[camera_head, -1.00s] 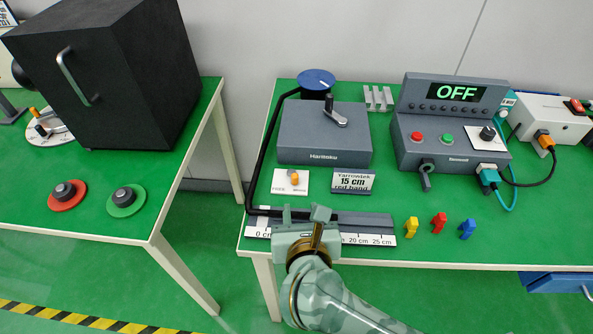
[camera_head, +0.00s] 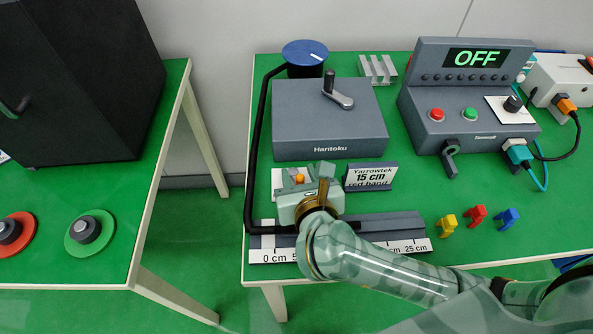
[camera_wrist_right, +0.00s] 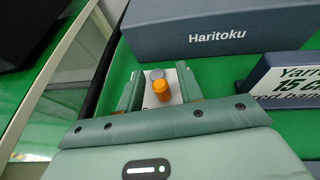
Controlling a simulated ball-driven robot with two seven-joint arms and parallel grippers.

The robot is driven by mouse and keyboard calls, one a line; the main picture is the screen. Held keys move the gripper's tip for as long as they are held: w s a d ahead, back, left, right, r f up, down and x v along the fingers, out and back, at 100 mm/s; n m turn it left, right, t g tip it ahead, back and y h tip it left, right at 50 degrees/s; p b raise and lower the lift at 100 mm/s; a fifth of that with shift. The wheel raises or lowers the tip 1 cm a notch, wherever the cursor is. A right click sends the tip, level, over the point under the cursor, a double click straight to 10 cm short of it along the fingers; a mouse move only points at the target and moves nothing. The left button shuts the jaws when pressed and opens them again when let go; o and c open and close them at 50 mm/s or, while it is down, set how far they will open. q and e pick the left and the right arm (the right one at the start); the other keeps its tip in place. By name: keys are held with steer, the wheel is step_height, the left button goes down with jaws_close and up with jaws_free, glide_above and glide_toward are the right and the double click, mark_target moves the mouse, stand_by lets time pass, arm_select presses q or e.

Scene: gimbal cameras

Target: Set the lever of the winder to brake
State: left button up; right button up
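The winder (camera_head: 330,125) is a grey box marked Haritoku with a crank on top. In front of it lies a small white plate (camera_head: 279,180) with an orange-tipped lever (camera_head: 299,178). The right wrist view also shows the orange lever tip (camera_wrist_right: 161,88) beside a grey round part on the plate. My right gripper (camera_wrist_right: 158,90) is open, with one finger on each side of the lever and visible gaps between. In the head view the right gripper (camera_head: 298,186) covers much of the plate, so its labels are hidden. My left gripper is not in view.
A ruler (camera_head: 405,245) lies under my right wrist at the table's front edge. A Yarrowtek 15 cm sign (camera_head: 371,177) stands right of the gripper. A black cord (camera_head: 256,140) runs down the left. A control box reading OFF (camera_head: 470,95) and coloured pieces (camera_head: 476,215) are farther right.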

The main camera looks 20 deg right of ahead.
jaws_close()
steer(key=shift+d+f+n+y+b, duration=0.2)
steer(key=shift+n+y+b, duration=0.1)
steer(key=shift+n+y, duration=0.15)
steer(key=shift+d+r+n+y, duration=0.1)
steer(key=shift+r+n+y, duration=0.05)
steer(key=shift+n+y, duration=0.6)
jaws_free()
steer(key=shift+r, duration=0.1)
